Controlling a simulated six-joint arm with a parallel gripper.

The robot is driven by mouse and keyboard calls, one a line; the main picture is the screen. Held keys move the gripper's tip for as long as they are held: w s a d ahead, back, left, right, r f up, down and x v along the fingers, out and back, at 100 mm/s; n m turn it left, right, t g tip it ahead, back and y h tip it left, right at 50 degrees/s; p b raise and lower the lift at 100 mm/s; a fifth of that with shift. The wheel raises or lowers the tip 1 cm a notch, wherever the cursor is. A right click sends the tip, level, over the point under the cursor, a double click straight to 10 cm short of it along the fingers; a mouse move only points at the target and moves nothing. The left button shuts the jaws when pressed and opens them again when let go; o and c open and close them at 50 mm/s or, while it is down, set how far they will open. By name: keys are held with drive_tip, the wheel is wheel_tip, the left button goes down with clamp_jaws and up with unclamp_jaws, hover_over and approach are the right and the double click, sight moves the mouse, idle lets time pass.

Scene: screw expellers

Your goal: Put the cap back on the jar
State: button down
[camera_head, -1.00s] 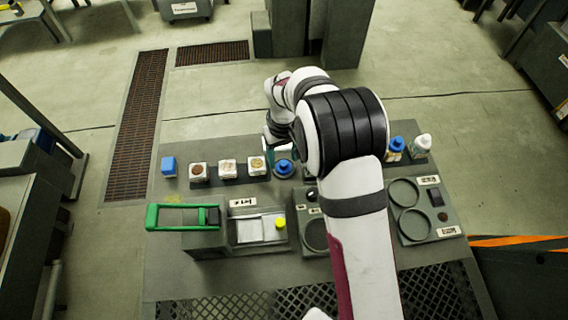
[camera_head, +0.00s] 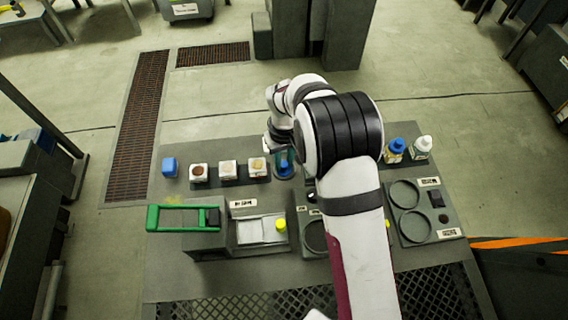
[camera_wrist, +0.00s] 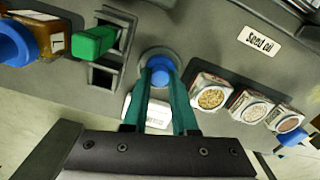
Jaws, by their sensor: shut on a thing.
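My gripper (camera_wrist: 159,76) points down with its two teal fingers closed on the blue cap (camera_wrist: 158,66). The cap is at a round grey-blue base on the table. In the head view my gripper (camera_head: 285,163) is at the same spot, right of the row of jars, partly covered by my arm. Three open square jars with grainy contents show in the wrist view: a near jar (camera_wrist: 211,93), a middle one (camera_wrist: 250,107) and a far one (camera_wrist: 285,117). I cannot tell whether the cap touches the base, nor which jar it fits.
A green-handled device (camera_head: 183,218) is at the table's front left. Blue-capped (camera_head: 394,150) and white-capped (camera_head: 421,147) bottles stand at right. A white labelled piece (camera_wrist: 150,112) shows between my fingers.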

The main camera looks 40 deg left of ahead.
wheel_tip(320, 180, up, 10)
drive_tip(key=w, duration=0.1)
drive_tip(key=w+d+r+m, duration=0.2)
drive_tip(key=w+d+m, duration=0.3)
drive_tip(key=w+d, duration=1.05)
drive_tip(key=shift+s+a+f, duration=0.1)
drive_tip(key=shift+s+f, duration=0.05)
drive_tip(key=shift+f, duration=0.9)
drive_tip(key=shift+s+d+f, duration=0.1)
drive_tip(key=shift+s+f, duration=0.1)
drive_tip(key=shift+f, duration=0.85)
drive_tip(key=shift+s+a+f, duration=0.1)
drive_tip(key=shift+s+f, duration=0.05)
drive_tip(key=shift+f, duration=0.9)
drive_tip(key=shift+f, duration=0.15)
drive_tip(key=shift+c, duration=0.7)
unclamp_jaws()
wheel_tip(320, 180, up, 7)
